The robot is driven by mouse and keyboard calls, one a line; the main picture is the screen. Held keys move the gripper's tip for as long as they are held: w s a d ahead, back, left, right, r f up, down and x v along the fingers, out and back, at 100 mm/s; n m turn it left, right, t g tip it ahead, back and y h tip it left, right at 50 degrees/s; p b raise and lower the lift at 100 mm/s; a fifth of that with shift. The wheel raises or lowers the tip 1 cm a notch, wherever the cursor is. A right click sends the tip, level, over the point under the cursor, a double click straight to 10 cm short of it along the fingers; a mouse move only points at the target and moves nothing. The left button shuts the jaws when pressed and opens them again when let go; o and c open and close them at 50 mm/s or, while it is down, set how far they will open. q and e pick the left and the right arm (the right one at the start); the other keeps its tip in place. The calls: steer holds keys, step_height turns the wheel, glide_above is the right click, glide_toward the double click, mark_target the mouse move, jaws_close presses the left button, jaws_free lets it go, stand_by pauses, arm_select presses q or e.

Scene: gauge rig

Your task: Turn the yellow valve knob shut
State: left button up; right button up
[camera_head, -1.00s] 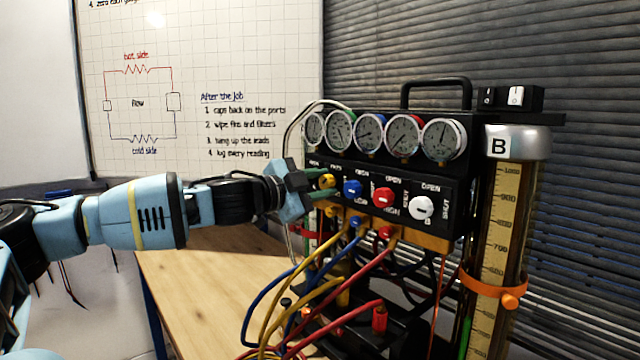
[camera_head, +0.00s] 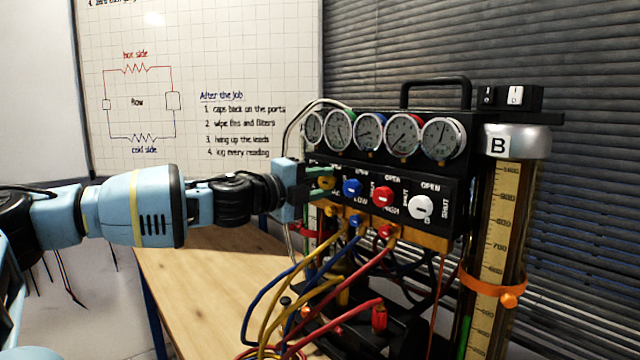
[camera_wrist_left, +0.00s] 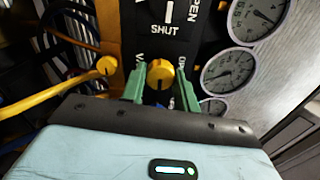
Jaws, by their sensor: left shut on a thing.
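The yellow valve knob (camera_head: 327,184) is at the left end of the black panel's knob row. In the left wrist view the knob (camera_wrist_left: 160,74) sits between the two green fingers, with a thin mark on its face. My left gripper (camera_head: 321,181) comes in from the left and is shut on the knob; its fingers also show in the wrist view (camera_wrist_left: 161,86). In the head view the fingers partly hide the knob and its labels. My right gripper is in neither view.
A blue knob (camera_head: 352,188), a red knob (camera_head: 383,196) and a white knob (camera_head: 421,207) follow to the right. Several gauges (camera_head: 369,132) stand above. Yellow, blue and red hoses (camera_head: 352,275) hang below. The wooden table (camera_head: 205,290) is clear at its left.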

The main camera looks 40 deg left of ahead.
arm_select(q)
steer(key=shift+m, duration=0.3)
steer(key=o, duration=1)
steer(key=shift+c, duration=0.2)
